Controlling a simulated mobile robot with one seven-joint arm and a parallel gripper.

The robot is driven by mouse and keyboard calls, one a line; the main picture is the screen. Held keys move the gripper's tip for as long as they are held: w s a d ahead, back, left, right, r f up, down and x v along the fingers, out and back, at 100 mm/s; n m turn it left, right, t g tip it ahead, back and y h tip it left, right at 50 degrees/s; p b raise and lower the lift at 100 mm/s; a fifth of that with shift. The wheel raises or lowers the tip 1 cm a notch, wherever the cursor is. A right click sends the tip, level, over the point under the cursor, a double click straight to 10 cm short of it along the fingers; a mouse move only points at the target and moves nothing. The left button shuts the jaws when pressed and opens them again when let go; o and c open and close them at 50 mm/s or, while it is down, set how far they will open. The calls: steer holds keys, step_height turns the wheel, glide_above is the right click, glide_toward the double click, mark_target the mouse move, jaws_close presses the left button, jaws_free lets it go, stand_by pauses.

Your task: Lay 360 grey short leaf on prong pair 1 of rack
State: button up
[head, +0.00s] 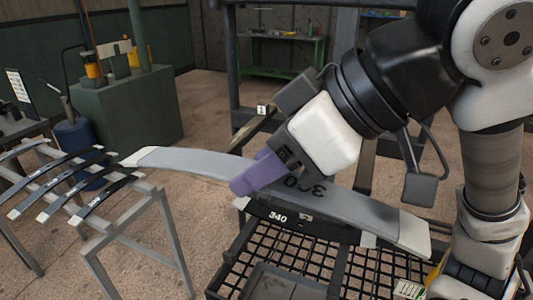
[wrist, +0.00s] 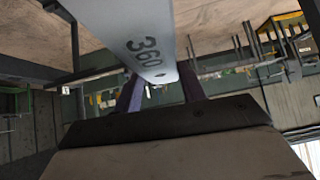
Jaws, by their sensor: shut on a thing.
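The grey short leaf (head: 350,207), a long, slightly curved bar with pale ends, is in my gripper (head: 258,175). The purple fingers are shut on it near its middle. In the head view its marking appears upside down and partly covered; in the wrist view the leaf (wrist: 140,30) clearly reads 360. It runs from upper left to lower right, above a black crate. Part of a dark rack frame (head: 249,132) with a small plate marked 1 (head: 262,109) shows behind my gripper. My arm hides much of that rack, and its prongs are not clear.
A black leaf marked 340 (head: 278,217) lies below the held leaf, over the black grid crate (head: 222,277). A grey stand (head: 160,217) at left carries several black leaves. A green machine (head: 125,110) and green bench (head: 285,70) stand farther back. Open floor lies between.

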steer(key=shift+s+r, duration=0.1)
steer(key=shift+d, duration=0.2)
steer(key=w+d+f+p, duration=0.1)
steer(key=w+d+f, duration=0.1)
steer(key=w, duration=0.5)
steer(key=w+d+f, duration=0.1)
steer(key=w+d, duration=0.1)
steer(key=w, duration=0.5)
steer(key=shift+w+d+f+p, duration=0.15)
steer(key=shift+d+f+p, duration=0.15)
steer(key=shift+f+p, duration=0.1)
stand_by(0.5)
steer(key=o, duration=1.4)
